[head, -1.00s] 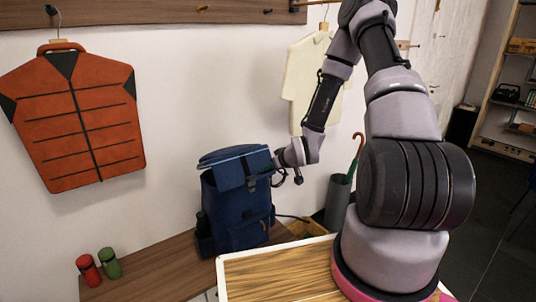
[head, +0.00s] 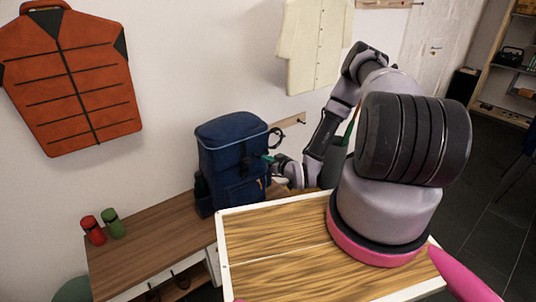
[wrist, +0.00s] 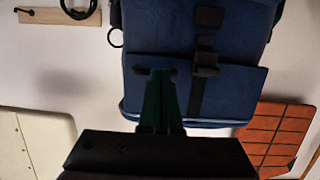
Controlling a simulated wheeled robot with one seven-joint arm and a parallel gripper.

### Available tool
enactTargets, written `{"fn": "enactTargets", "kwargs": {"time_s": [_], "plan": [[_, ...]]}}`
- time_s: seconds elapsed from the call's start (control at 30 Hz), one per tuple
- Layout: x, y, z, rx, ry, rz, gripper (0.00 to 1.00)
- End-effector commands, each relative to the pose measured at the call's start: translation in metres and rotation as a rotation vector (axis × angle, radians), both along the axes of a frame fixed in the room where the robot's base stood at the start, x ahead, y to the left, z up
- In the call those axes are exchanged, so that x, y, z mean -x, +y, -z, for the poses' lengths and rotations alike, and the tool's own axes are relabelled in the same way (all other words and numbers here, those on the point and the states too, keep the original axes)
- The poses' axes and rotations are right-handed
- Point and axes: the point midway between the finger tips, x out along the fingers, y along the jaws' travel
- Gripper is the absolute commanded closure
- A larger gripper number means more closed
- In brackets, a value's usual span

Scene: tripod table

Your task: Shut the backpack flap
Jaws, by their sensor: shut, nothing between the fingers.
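The dark blue backpack (head: 232,165) stands upright on the bench. Its flap (head: 232,130) lies over the top and hangs down over the upper front. In the wrist view, which appears upside down, the flap (wrist: 225,88) lies against the front, with a black strap and buckle (wrist: 205,60) at its free edge. My gripper (head: 268,158) is at the front right of the backpack. In the wrist view its green fingers (wrist: 160,72) are together and empty, in front of the flap near its free edge. I cannot tell whether they touch it.
The wooden bench (head: 150,235) holds a red bottle (head: 93,230) and a green bottle (head: 113,223) to the left. A white-rimmed wooden surface (head: 275,240) is in front. An orange vest (head: 75,85) and cream shirt (head: 312,45) hang on the wall.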

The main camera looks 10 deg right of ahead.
Motion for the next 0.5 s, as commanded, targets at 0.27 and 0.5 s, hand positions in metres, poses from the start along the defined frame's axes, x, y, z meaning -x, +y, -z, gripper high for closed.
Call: {"fn": "enactTargets", "kwargs": {"time_s": [0.27, 0.5], "plan": [[-0.0028, 0.0016, 0.0176, 0.001, 0.016, 0.003, 1.00], [-0.0032, 0.0018, 0.0174, 0.000, 0.014, 0.003, 1.00]]}}
